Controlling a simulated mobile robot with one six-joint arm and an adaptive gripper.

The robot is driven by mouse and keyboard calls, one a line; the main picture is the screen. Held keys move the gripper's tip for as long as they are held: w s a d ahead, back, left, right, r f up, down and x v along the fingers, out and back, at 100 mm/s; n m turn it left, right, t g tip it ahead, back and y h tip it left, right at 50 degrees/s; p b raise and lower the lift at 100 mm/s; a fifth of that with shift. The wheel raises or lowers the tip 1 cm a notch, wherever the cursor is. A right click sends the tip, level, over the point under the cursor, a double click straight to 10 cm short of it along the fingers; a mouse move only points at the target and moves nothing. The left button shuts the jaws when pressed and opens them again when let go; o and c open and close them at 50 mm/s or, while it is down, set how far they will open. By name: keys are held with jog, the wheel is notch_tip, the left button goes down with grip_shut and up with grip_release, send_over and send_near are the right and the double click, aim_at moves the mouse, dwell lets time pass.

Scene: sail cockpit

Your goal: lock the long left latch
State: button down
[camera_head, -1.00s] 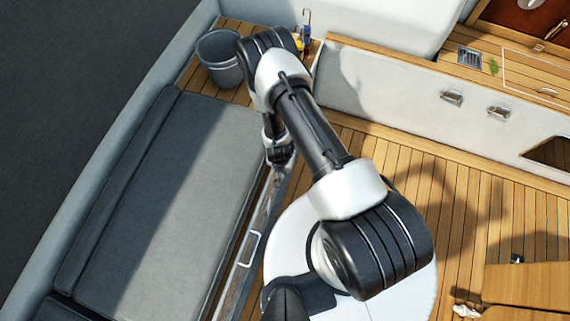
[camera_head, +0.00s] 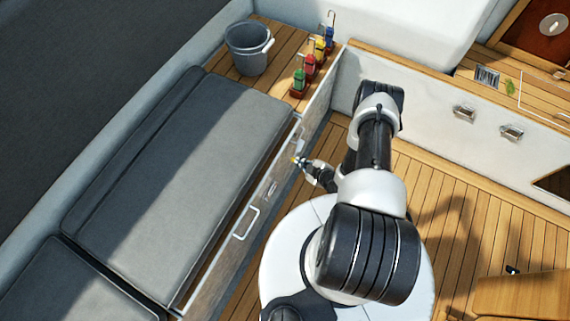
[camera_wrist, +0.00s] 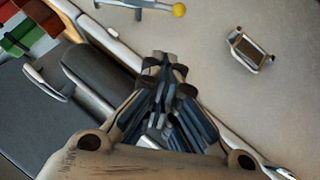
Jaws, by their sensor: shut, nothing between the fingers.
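A lever with a yellow ball knob (camera_wrist: 179,10) shows at the top edge of the wrist view, partly cut off. It looks like the long latch. In the head view, a small yellow spot (camera_head: 295,159) on the bench's front panel (camera_head: 233,262) appears to be the same knob. My gripper (camera_wrist: 166,62) is shut and empty, with its fingertips below the lever in the wrist view and apart from it in that picture. In the head view my gripper (camera_head: 306,165) is close beside the panel; I cannot tell whether it touches.
A white handle (camera_head: 246,223) is on the panel. A square metal fitting (camera_wrist: 250,50) is right of my gripper in the wrist view. A grey bucket (camera_head: 247,50) and several coloured items (camera_head: 310,66) stand on the bench.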

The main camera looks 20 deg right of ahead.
jog(key=b, duration=0.6)
send_over(293, 160)
notch_tip(293, 160, down, 9)
jog(key=shift+a+r, duration=0.15)
jog(key=shift+w+d+f, duration=0.2)
jog(key=shift+f, duration=0.1)
jog(key=shift+s+a+f, duration=0.1)
jog(key=shift+s, duration=0.1)
jog(key=shift+w+f, duration=0.15)
